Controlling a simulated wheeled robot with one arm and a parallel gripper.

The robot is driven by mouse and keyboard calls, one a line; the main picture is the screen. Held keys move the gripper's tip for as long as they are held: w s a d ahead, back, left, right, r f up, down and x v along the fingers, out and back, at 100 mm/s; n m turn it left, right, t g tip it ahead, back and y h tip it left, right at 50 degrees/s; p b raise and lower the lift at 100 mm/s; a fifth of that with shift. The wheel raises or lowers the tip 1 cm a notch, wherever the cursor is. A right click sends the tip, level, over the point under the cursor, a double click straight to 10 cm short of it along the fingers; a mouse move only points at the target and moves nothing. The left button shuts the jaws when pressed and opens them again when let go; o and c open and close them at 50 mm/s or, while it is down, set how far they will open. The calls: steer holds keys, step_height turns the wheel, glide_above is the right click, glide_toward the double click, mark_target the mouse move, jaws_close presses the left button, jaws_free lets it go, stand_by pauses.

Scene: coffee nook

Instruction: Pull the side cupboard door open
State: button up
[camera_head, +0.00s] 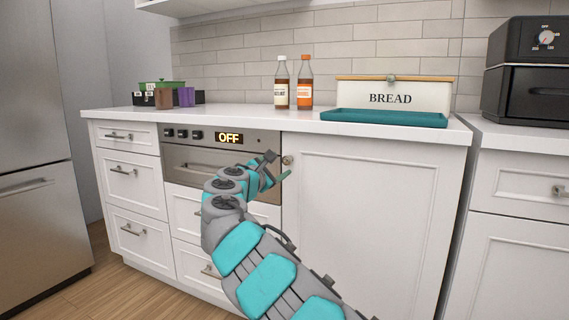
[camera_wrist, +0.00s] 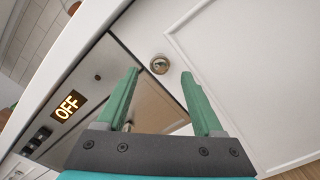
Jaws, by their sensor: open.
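The side cupboard door (camera_head: 362,215) is a white panelled door under the counter, right of the oven, and it looks shut. Its small round metal knob (camera_head: 287,160) sits near the door's upper left corner. In the wrist view the knob (camera_wrist: 159,64) lies ahead of my gripper (camera_wrist: 159,84), between the lines of the two green fingers and a little beyond their tips. My gripper is open and empty. In the head view my gripper (camera_head: 279,167) is at the door's upper left edge, close to the knob; the exact gap is hard to tell.
The oven (camera_head: 215,160) with its lit OFF display is just left of the door. White drawers (camera_head: 135,180) with metal handles stand further left. On the counter are a bread box (camera_head: 393,96), a teal tray (camera_head: 384,119) and two bottles (camera_head: 304,84). A fridge (camera_head: 35,150) stands far left.

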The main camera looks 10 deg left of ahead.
mark_target(286, 161)
steer(key=shift+x, duration=0.85)
steer(key=shift+w+d, duration=0.1)
steer(key=shift+w, duration=0.5)
steer(key=shift+x, duration=0.75)
steer(key=shift+d, duration=0.15)
steer(key=shift+c, duration=0.4)
jaws_close()
